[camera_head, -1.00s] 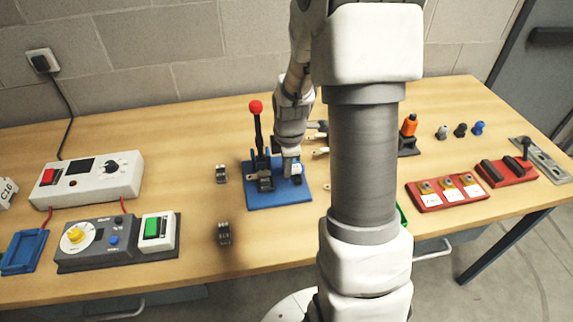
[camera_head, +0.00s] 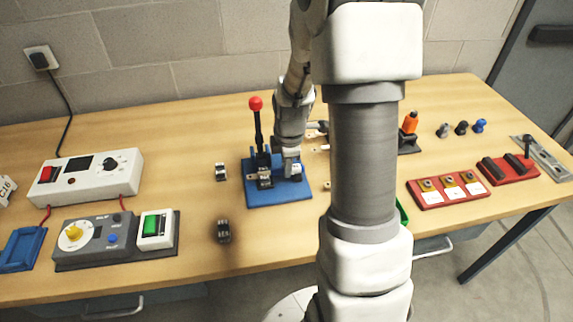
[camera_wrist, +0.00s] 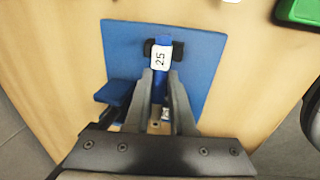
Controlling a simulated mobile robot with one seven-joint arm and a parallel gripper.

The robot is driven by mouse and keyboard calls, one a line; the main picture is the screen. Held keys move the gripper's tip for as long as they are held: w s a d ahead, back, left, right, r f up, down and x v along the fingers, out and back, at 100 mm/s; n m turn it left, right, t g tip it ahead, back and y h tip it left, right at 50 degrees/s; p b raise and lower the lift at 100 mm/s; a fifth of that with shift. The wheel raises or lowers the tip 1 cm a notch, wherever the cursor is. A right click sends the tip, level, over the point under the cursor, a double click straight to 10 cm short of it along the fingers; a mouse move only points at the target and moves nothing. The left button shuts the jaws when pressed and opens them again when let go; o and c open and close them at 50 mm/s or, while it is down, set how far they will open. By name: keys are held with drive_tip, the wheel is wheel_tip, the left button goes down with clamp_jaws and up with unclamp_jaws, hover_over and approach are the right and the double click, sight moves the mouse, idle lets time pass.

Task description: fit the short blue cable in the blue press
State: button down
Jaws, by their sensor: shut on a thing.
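The blue press (camera_head: 268,199) stands on the table with a flat blue base and an upright black lever with a red knob. Its blue base also shows in the wrist view (camera_wrist: 203,70). My gripper (camera_head: 291,175) is low over the right part of the press base. In the wrist view my gripper (camera_wrist: 165,88) is shut on the short blue cable (camera_wrist: 160,92), a narrow blue piece between the fingers. A white tag marked 25 (camera_wrist: 159,57) sits just beyond the fingertips. I cannot tell whether the cable touches the press; the fingers hide part of it.
Two small grey metal pieces lie left of the press, one farther back (camera_head: 221,171) and one nearer (camera_head: 223,231). A grey dial unit (camera_head: 95,240) and a white meter box (camera_head: 88,180) stand further left. A red three-part tray (camera_head: 448,192) is at right.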

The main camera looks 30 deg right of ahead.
drive_tip(key=c, duration=0.7)
unclamp_jaws()
drive_tip(key=s+r, duration=0.1)
drive_tip(key=r, duration=0.4)
drive_tip(key=s+r+p, duration=0.1)
drive_tip(key=r, duration=0.5)
drive_tip(key=s+a+r+p, duration=0.1)
drive_tip(key=r, duration=0.5)
drive_tip(key=shift+s, duration=0.15)
